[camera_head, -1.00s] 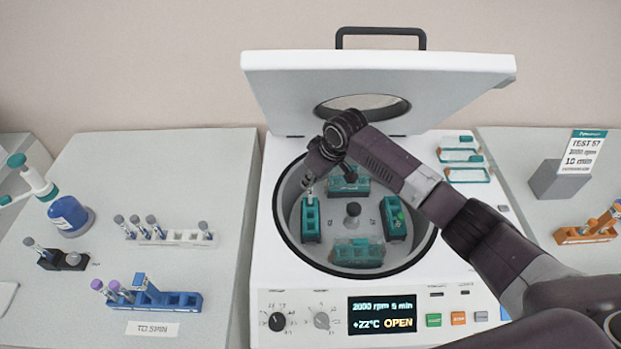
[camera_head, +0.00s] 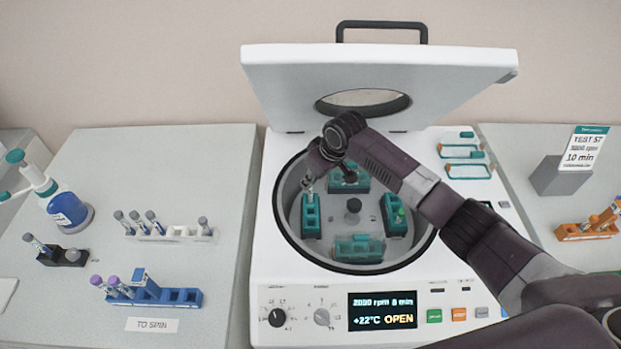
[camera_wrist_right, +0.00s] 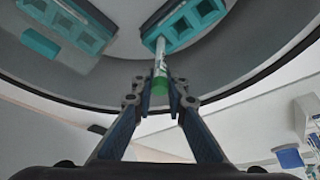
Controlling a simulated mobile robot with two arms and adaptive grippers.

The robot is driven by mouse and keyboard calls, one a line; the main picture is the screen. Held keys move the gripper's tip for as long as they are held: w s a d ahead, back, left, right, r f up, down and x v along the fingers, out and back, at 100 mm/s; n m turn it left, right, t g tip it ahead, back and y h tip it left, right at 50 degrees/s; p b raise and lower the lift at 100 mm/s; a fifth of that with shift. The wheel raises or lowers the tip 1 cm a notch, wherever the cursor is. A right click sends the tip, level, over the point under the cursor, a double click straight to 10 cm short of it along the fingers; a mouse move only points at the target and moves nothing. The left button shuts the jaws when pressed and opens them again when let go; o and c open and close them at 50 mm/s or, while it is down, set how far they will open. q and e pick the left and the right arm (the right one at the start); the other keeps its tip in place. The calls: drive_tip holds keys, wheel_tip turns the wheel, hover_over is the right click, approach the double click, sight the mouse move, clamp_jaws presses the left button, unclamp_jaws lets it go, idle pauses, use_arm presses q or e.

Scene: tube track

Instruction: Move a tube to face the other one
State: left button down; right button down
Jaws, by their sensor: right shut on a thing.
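My right gripper (camera_head: 308,185) is inside the open centrifuge bowl, at the far end of the left teal bucket (camera_head: 311,217). In the right wrist view its fingers (camera_wrist_right: 160,88) are shut on a tube (camera_wrist_right: 161,55) with a green part between the fingertips. The tube's other end meets an end hole of a teal bucket (camera_wrist_right: 181,24); how deep it sits I cannot tell. The other tube, with a green cap (camera_head: 400,215), stands in the right teal bucket (camera_head: 393,228). My left gripper is not in view.
The centrifuge lid (camera_head: 450,82) stands open behind the bowl. Teal buckets also sit at the rotor's back (camera_head: 362,180) and front (camera_head: 358,249). A blue rack (camera_head: 180,299) and a white rack (camera_head: 180,232) hold tubes at left. An orange rack (camera_head: 570,233) stands at right.

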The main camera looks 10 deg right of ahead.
drive_tip(key=shift+f+b, duration=0.45)
drive_tip(key=shift+f, duration=0.7)
drive_tip(key=c, duration=1.8)
unclamp_jaws()
drive_tip(key=shift+c, duration=0.2)
drive_tip(key=v, duration=1.2)
drive_tip(key=shift+s+f, duration=0.15)
drive_tip(key=shift+f, duration=0.05)
